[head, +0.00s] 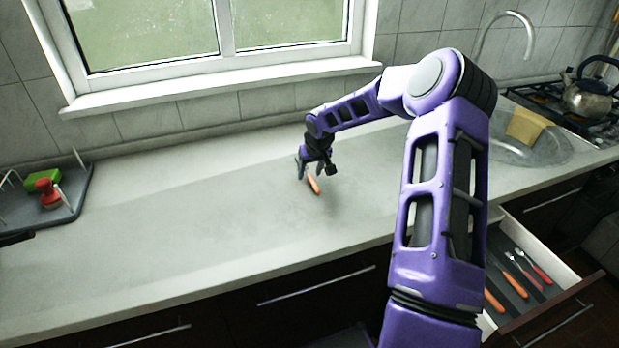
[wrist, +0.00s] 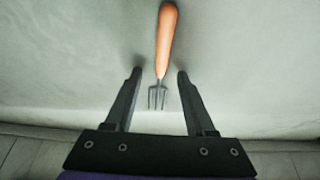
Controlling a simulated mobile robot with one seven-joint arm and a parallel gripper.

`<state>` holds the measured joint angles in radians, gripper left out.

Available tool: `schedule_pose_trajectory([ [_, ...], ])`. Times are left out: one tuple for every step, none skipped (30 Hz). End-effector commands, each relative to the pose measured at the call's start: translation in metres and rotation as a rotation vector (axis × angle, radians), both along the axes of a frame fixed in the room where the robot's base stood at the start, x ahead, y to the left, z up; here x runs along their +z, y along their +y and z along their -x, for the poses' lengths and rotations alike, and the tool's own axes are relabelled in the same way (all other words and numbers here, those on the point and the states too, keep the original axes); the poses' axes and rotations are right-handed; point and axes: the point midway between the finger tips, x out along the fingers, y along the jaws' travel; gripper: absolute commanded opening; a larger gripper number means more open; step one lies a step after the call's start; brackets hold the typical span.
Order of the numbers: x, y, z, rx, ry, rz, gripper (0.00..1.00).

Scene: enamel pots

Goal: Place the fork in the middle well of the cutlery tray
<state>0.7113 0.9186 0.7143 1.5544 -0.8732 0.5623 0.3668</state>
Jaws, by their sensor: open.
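A fork with an orange handle (wrist: 167,40) and grey metal tines lies flat on the worktop. In the wrist view its tines lie between the two fingers of my gripper (wrist: 158,75), with space on both sides. My gripper is open and holds nothing. In the head view my gripper (head: 309,176) is over the worktop, and only the fork's orange handle (head: 314,185) shows beside it. The cutlery tray (head: 508,272) is in the open drawer at the lower right. Orange- and red-handled cutlery lies in it. My arm hides its left part.
A sink (head: 530,145), a yellow cloth (head: 525,127) and a kettle (head: 588,98) on the hob are at the right. The worktop (head: 190,220) around the fork is clear.

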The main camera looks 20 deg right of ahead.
Motion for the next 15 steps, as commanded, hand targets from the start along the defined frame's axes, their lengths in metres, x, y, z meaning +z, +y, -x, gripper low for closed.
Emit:
schedule_pose_trajectory([
  [0.0003,-0.0002,-0.0002,0.000,-0.001,0.000,0.55],
  [0.0004,-0.0002,-0.0001,0.000,0.000,0.001,0.55],
  [0.0004,-0.0002,0.0000,0.000,0.000,0.000,0.55],
  [0.0004,-0.0003,0.0001,0.000,0.000,0.000,0.55],
  [0.0004,-0.0003,0.0001,0.000,0.000,0.000,0.55],
  [0.0003,-0.0002,0.0001,0.000,0.000,0.000,0.55],
  [0.0002,-0.0003,0.0002,-0.001,0.000,0.000,0.55],
  [0.0001,-0.0003,0.0001,-0.001,0.000,0.000,0.55],
  [-0.0003,-0.0003,0.0002,-0.001,0.000,0.000,0.55],
  [-0.0007,-0.0003,0.0003,-0.001,0.000,0.000,0.55],
  [-0.0011,-0.0003,0.0003,-0.001,0.000,0.000,0.55],
  [-0.0016,-0.0003,0.0003,-0.001,0.001,0.001,0.55],
  [-0.0022,-0.0004,0.0004,-0.001,0.001,0.001,0.55],
  [-0.0028,-0.0004,0.0004,-0.001,0.001,0.001,0.55],
  [-0.0034,-0.0005,0.0003,-0.001,0.001,0.001,0.55],
])
